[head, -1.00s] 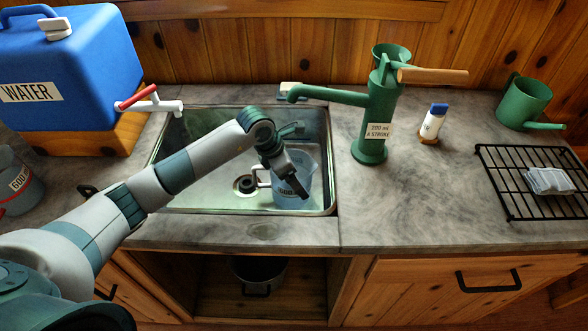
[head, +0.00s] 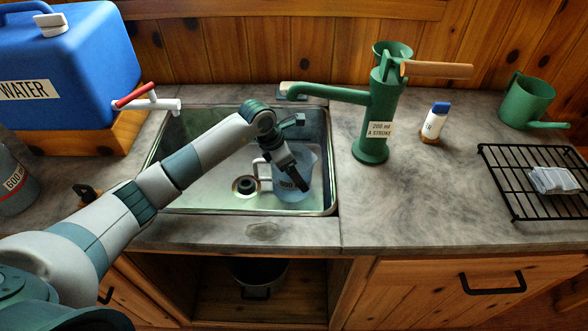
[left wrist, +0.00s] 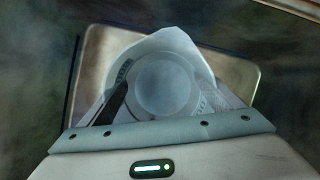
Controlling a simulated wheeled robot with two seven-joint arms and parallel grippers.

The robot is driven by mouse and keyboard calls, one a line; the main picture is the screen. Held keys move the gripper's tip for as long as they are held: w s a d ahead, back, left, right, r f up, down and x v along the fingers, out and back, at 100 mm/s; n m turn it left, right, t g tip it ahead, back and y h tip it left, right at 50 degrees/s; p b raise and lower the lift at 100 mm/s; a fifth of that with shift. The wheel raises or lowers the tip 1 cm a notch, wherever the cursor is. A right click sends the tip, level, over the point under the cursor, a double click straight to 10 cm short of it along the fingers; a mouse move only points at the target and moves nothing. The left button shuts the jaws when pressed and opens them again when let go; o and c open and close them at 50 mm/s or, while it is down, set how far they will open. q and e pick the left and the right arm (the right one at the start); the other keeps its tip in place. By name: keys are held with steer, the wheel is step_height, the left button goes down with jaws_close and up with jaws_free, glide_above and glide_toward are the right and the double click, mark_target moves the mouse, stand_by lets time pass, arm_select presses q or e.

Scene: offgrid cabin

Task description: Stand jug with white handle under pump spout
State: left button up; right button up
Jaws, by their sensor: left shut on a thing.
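The translucent jug with a white handle (head: 306,178) is in the metal sink, roughly upright, its white handle on the left side. My left gripper (head: 294,174) reaches in from the left and is shut on the jug. The left wrist view looks down into the jug (left wrist: 165,85), with a dark finger of my gripper (left wrist: 160,108) at its left. The green pump (head: 376,120) stands right of the sink. Its spout (head: 325,94) reaches left over the sink's back part, and the jug is lower and nearer than the outlet. Whether it touches the sink floor cannot be told. My right gripper is not in view.
The sink (head: 210,190) has a drain left of the jug. A blue water container (head: 70,60) with a red-handled tap is at the left, another jug (head: 12,185) below it. A labelled bottle (head: 434,122), a green can (head: 525,102) and a black rack (head: 510,180) are at the right.

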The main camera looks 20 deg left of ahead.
arm_select(q)
steer(key=o, duration=1)
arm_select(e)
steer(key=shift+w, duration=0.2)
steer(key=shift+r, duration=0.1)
arm_select(q)
steer(key=shift+a+r, duration=0.1)
steer(key=shift+r, duration=0.15)
steer(key=shift+v, duration=1.05)
steer(key=shift+s+a+b, duration=0.7)
steer(key=shift+s+a, duration=0.25)
steer(key=shift+a, duration=0.2)
steer(key=shift+s+a+r+b, duration=0.1)
steer(key=shift+s+a+b, duration=0.3)
steer(key=shift+s+a, duration=0.7)
steer(key=shift+s+a+b, duration=0.35)
steer(key=shift+s+a, duration=0.5)
steer(key=shift+a, duration=0.45)
steer(key=shift+s+a+r+b, duration=0.1)
steer(key=shift+s+a+b, duration=0.3)
steer(key=shift+s+a, duration=0.7)
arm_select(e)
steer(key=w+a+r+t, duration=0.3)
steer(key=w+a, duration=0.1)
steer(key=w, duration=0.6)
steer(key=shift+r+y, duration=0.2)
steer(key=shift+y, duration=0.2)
